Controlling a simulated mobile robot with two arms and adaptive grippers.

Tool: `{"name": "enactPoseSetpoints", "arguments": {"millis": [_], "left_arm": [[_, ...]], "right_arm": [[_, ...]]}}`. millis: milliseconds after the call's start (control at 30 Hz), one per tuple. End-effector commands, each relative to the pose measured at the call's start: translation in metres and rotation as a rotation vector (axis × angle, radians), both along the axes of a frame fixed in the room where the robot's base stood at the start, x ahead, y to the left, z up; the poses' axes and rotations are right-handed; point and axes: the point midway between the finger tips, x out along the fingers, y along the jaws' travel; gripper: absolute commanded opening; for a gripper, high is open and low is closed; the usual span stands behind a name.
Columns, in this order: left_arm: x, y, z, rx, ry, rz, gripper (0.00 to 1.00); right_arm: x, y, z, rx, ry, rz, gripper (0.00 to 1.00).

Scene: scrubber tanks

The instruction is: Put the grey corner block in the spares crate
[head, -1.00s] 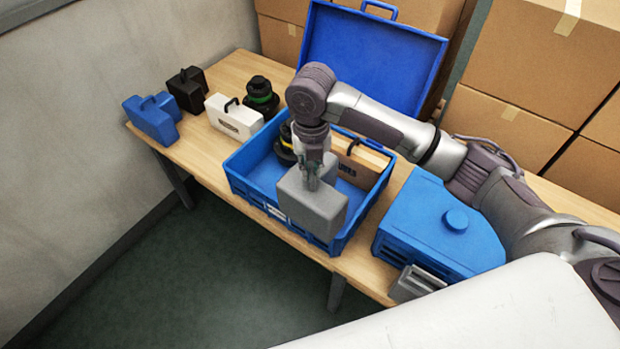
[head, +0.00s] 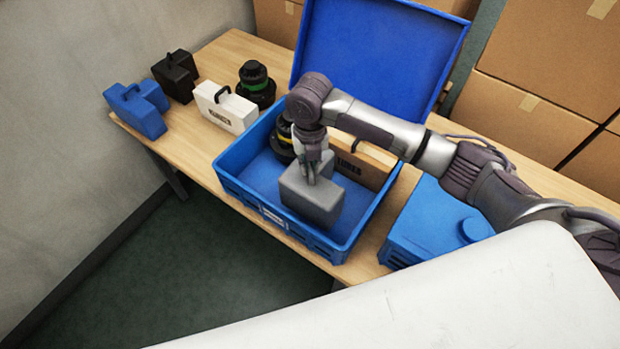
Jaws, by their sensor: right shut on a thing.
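The grey corner block (head: 310,203) is in the head view, inside the outline of the open blue crate (head: 228,189) near its front wall. My right gripper (head: 316,172) is shut on the top of the block from above. The block looks low in the crate, but I cannot tell whether it touches the floor. The crate's blue lid (head: 375,50) stands raised at the back. My left gripper does not show.
In the crate are a yellow-banded black part (head: 284,138) and a wooden-coloured case (head: 362,162). Left on the table stand a white case (head: 226,108), a green-banded black part (head: 256,86), a black block (head: 175,76) and a blue block (head: 137,112). A blue box (head: 432,222) is at right.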

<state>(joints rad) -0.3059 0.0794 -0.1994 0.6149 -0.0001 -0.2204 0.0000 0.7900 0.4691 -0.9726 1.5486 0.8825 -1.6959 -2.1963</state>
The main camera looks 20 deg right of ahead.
Motion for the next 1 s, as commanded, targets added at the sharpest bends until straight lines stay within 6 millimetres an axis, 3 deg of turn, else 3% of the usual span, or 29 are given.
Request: {"name": "enactPoseSetpoints", "arguments": {"millis": [500,867,900,1000], "left_arm": [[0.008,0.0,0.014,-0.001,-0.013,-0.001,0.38],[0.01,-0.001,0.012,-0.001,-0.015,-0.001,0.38],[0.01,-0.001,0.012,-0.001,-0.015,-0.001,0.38],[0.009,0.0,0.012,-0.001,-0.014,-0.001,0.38]], "right_arm": [[0.0,0.001,-0.061,0.002,-0.001,0.001,0.0],[0.001,0.0,-0.066,0.001,-0.003,0.001,0.0],[0.0,0.0,-0.067,0.0,-0.002,0.001,0.14],[0.0,0.0,-0.067,0.001,-0.002,0.001,0.31]]}}
